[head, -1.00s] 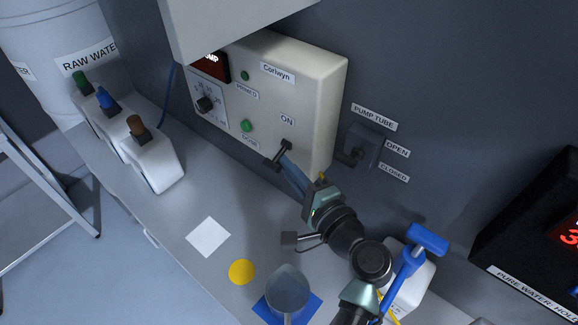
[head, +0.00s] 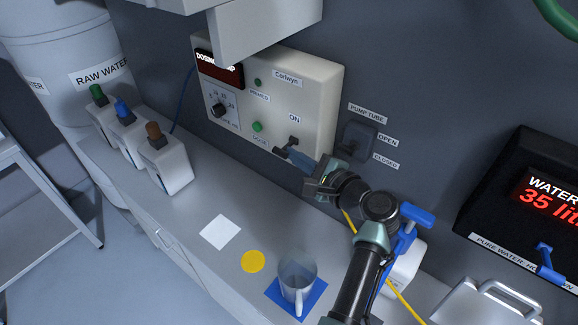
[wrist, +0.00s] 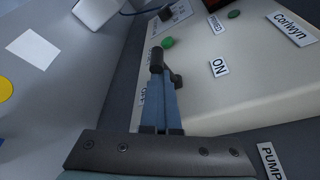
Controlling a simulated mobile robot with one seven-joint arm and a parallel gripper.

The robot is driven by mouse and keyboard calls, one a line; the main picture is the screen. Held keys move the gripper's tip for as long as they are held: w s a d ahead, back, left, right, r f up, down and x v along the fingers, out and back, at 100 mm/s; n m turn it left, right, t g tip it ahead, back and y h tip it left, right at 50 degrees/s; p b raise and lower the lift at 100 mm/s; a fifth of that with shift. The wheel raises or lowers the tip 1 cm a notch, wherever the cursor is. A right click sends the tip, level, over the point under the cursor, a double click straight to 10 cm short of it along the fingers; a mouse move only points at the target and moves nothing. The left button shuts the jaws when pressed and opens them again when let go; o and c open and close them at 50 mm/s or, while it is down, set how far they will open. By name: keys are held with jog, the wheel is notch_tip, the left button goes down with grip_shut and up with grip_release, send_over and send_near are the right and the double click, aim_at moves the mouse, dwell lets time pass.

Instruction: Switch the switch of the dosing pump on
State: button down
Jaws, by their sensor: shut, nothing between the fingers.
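The dosing pump (head: 320,88) is a cream box on the grey wall; its ON label (head: 294,118) shows in both views. Below that label is the black switch (head: 292,142), which also shows in the wrist view (wrist: 156,60). Its lever seems to stick out and down, away from ON; the fingers partly hide it. The OFF label (wrist: 143,95) is partly covered. My gripper (head: 290,155) is shut and empty, its blue-grey fingers (wrist: 163,98) together at the switch, close under the lever. I cannot tell whether they touch it.
A pump tube valve (head: 355,142) is on the wall right of the pump. A grey cabinet (head: 265,25) overhangs above.

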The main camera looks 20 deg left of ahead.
jog(key=shift+a+r+g+p, duration=0.15)
jog(key=shift+r+g+p, duration=0.15)
jog(key=shift+p, duration=0.1)
jog(key=shift+w+r, duration=0.1)
jog(key=shift+r, duration=0.3)
dwell(0.5)
jog(key=shift+p, duration=0.3)
dwell(1.7)
